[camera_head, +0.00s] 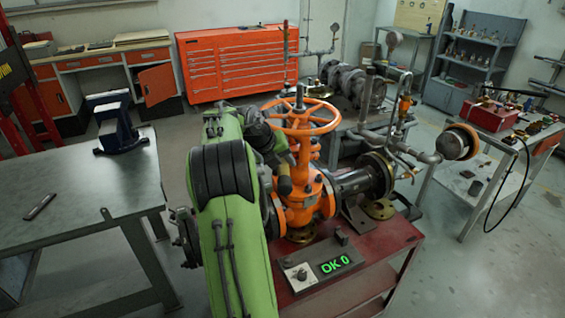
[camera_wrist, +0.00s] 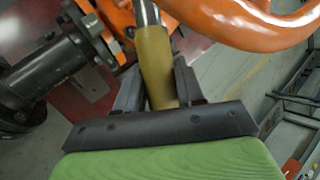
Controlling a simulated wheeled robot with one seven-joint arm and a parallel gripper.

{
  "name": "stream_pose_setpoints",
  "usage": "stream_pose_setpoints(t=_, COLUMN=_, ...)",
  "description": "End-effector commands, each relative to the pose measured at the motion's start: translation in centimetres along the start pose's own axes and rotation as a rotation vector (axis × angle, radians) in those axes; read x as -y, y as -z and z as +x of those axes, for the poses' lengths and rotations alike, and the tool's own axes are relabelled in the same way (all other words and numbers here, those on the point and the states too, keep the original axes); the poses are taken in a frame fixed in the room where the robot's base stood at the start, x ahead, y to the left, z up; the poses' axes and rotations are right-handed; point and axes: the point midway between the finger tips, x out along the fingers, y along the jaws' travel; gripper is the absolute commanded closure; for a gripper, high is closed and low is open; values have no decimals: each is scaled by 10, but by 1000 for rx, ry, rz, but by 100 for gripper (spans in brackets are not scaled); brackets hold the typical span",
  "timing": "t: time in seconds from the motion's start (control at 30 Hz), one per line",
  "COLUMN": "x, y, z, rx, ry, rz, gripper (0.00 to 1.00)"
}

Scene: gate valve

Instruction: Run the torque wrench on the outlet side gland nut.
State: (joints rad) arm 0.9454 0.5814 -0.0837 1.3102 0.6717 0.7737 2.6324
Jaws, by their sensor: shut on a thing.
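An orange gate valve (camera_head: 299,190) with a handwheel (camera_head: 301,117) on top stands on a red bench (camera_head: 390,243). My gripper (camera_head: 284,178) is beside the valve's upper body, partly hidden by my green arm. In the wrist view my gripper (camera_wrist: 158,95) is shut on the tan handle of the torque wrench (camera_wrist: 154,60). The wrench's shaft runs up past the handwheel rim (camera_wrist: 245,22), and its head is out of view. The gland nuts cannot be made out in either view. A box with a green display (camera_head: 335,265) reading "OK 0" sits at the bench's front.
A dark flanged pipe (camera_head: 362,180) joins the valve's right side and also shows at left in the wrist view (camera_wrist: 45,72). A grey table (camera_head: 85,190) with a blue vise (camera_head: 118,125) stands left. A side table (camera_head: 490,150) with red equipment stands right. Floor shows between them.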

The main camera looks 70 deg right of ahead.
Motion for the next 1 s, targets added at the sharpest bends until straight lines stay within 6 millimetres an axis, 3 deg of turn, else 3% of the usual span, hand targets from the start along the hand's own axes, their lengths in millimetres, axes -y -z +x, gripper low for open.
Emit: stream_pose_setpoints(t=1.0, x=-1, y=0, z=4, rx=5, ry=1, rz=3, gripper=100)
